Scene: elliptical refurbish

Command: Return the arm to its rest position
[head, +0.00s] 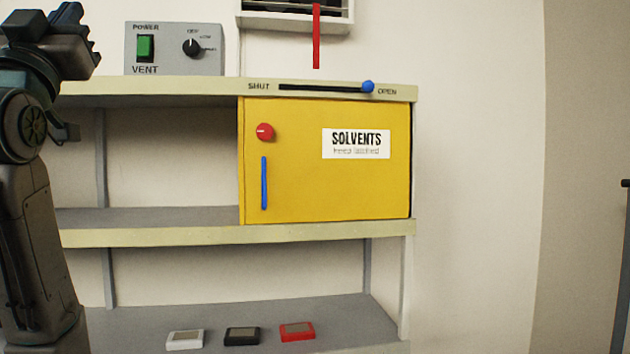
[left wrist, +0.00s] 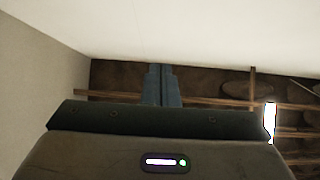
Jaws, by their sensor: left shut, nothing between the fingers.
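My left arm rises along the left edge of the head view. My left gripper (head: 78,42) is at the upper left there, raised above the shelf top, left of the vent box and apart from it. In the left wrist view its two blue-grey fingers (left wrist: 161,72) are together, with nothing between them. They stand against a pale surface and a brown patterned area, and touch nothing that I can see. My right gripper is not in view.
A shelf unit (head: 150,235) holds a closed yellow solvents cabinet (head: 300,190) with a red knob (head: 265,131) and blue handle (head: 264,182). A blue slider knob (head: 368,87) is at OPEN. The vent box (head: 174,50) stands on top. Three small devices (head: 242,336) lie below.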

